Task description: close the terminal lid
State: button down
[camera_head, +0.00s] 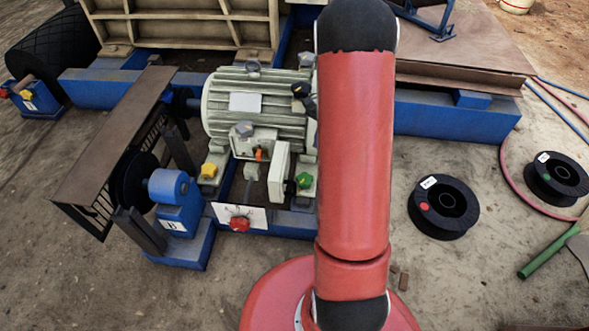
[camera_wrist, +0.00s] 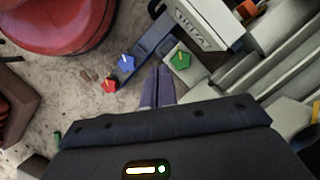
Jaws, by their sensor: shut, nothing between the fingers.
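The grey ribbed motor (camera_head: 262,100) has a terminal box (camera_head: 254,141) on its near side. A pale flat panel, which looks like the terminal lid (camera_head: 279,174), hangs open below and to the right of the box. In the wrist view a pale box-like part with lettering (camera_wrist: 208,22), perhaps the same lid, is at the top. My gripper (camera_wrist: 158,72) is shut and empty, its fingertips pointing below and left of that part, apart from it in the picture. In the head view my red arm hides most of the gripper.
A green star knob (camera_wrist: 180,58) is close to my fingertips; blue (camera_wrist: 125,60) and red (camera_wrist: 109,85) markers are left of them. A blue frame (camera_head: 280,227) runs under the motor. A brown belt guard (camera_head: 115,135) stands left. Black spools (camera_head: 443,207) lie on open ground at right.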

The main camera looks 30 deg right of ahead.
jog(key=b, duration=0.2)
send_near(289, 194)
jog(key=d+f, duration=0.5)
jog(key=a, duration=0.4)
jog(key=shift+s+r, duration=0.35)
jog(key=shift+s, duration=0.05)
jog(key=shift+a+r+m+t, duration=0.1)
jog(key=shift+a+m+t, duration=0.2)
jog(key=shift+a+m, duration=0.7)
jog(key=w+a+m+t+h+p, duration=0.2)
jog(key=w+a+m+t+p, duration=0.3)
jog(key=w+a+m, duration=0.8)
jog(key=shift+m, duration=1.6)
